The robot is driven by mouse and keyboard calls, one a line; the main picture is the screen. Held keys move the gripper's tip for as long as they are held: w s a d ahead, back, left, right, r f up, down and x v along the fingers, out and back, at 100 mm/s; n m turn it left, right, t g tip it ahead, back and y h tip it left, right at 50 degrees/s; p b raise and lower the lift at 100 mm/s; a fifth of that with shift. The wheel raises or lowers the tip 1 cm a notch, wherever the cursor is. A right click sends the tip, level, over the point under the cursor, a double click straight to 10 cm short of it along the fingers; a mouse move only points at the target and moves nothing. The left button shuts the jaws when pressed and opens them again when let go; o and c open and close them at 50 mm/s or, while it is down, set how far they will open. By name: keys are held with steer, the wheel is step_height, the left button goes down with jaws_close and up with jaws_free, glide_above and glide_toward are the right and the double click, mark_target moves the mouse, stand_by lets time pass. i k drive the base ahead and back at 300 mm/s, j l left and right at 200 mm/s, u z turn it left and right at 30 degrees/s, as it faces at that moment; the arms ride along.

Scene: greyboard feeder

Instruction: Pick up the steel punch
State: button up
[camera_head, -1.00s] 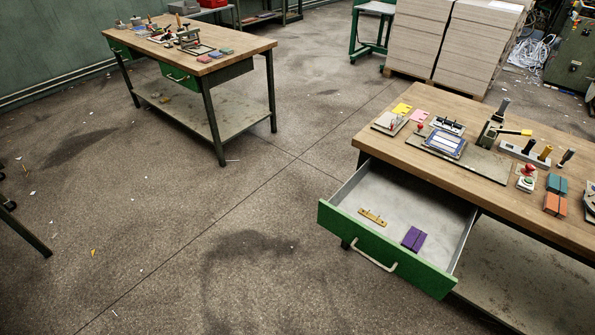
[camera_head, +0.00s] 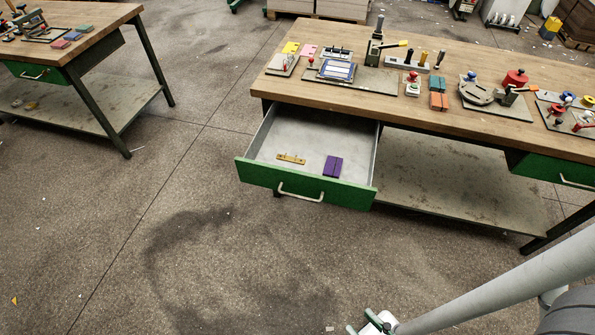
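A light block (camera_head: 405,64) on the right workbench holds several upright slim tools in a row. One has a black top, one a yellow top (camera_head: 424,57), and one at the right end (camera_head: 440,59) is dark with a pale tip. I cannot tell at this size which of them, if any, is the steel punch. My gripper (camera_head: 372,325) shows only partly at the bottom edge, low over the floor and far in front of the bench. Its fingertips are cut off or unclear, and I see nothing held.
The workbench (camera_head: 470,62) carries a lever press (camera_head: 376,45), fixtures and coloured blocks. Its green drawer (camera_head: 300,187) stands pulled out, holding a brass-coloured bar (camera_head: 291,158) and a purple block (camera_head: 333,166). Another bench (camera_head: 100,45) is at left. Floor between is clear.

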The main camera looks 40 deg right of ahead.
mark_target(441, 55)
steer(key=z, duration=1.55)
steer(key=k+l+u, duration=0.1)
steer(key=l, duration=0.3)
steer(key=k+l+u, duration=0.1)
steer(key=l, duration=0.25)
steer(key=k+l+u, duration=0.1)
steer(key=k+l, duration=0.15)
steer(key=l, duration=0.15)
steer(key=k+l+u, duration=0.1)
steer(key=l, duration=0.25)
steer(key=i, duration=0.85)
